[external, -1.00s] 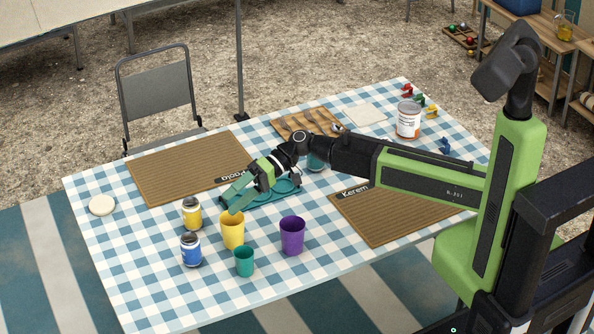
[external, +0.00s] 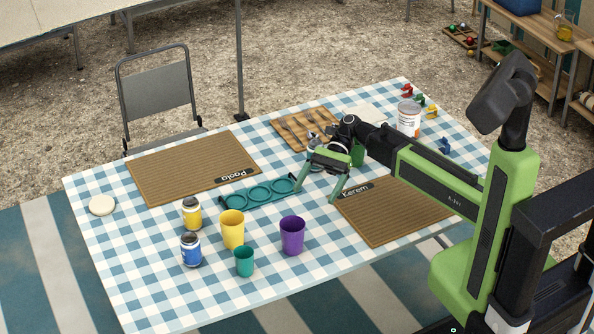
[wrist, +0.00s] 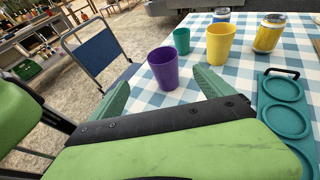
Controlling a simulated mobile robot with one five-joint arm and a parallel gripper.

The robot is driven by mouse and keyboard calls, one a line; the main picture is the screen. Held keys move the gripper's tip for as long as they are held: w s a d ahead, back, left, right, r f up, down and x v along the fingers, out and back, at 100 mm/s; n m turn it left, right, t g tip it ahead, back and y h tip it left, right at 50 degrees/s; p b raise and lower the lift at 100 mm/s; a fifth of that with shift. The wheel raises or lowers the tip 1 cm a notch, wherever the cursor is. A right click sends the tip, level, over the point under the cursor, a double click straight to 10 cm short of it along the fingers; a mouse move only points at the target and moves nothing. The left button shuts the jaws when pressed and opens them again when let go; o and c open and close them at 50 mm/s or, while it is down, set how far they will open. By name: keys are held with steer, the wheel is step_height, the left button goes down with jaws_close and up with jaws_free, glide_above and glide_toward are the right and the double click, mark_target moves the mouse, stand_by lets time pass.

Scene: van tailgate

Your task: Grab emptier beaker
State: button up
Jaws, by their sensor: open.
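A purple beaker (external: 292,236) stands upright on the checked cloth, with a yellow beaker (external: 232,230) to its left and a smaller teal beaker (external: 244,262) in front. My gripper (external: 317,196) is open and empty, beyond and slightly right of the purple beaker, beside the tray's right end. In the wrist view the purple beaker (wrist: 163,68) shows ahead between my spread fingers, not touching them. The teal beaker (wrist: 182,41) and yellow beaker (wrist: 220,44) stand farther off. I cannot tell how full any beaker is.
A teal three-ring tray (external: 258,194) lies left of my gripper. Yellow (external: 192,214) and blue (external: 191,250) jars stand left of the beakers. Two brown mats (external: 190,170) (external: 395,222) lie on the table.

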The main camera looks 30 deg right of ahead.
steer(key=b, duration=0.4)
glide_toward(287, 236)
steer(key=shift+s+a+f, duration=1.15)
steer(key=shift+a+f, duration=0.05)
steer(key=shift+a, duration=0.05)
steer(key=shift+w+a+b+x, duration=0.1)
steer(key=shift+b+x, duration=0.25)
steer(key=shift+x, duration=1.1)
steer(key=shift+w+a+b+x, duration=0.15)
steer(key=shift+b+x, duration=0.15)
steer(key=shift+x, duration=1.1)
steer(key=shift+r, duration=0.15)
steer(key=c, duration=1.5)
steer(key=shift+r, duration=0.15)
step_height(287, 236, up, 4)
steer(key=p, duration=0.4)
steer(key=w+d+r+p, duration=0.3)
steer(key=d+r+p, duration=0.3)
steer(key=d, duration=0.5)
steer(key=shift+w+r+p, duration=0.3)
steer(key=shift+r+p, duration=0.05)
steer(key=shift+p, duration=0.15)
steer(key=shift+d, duration=0.1)
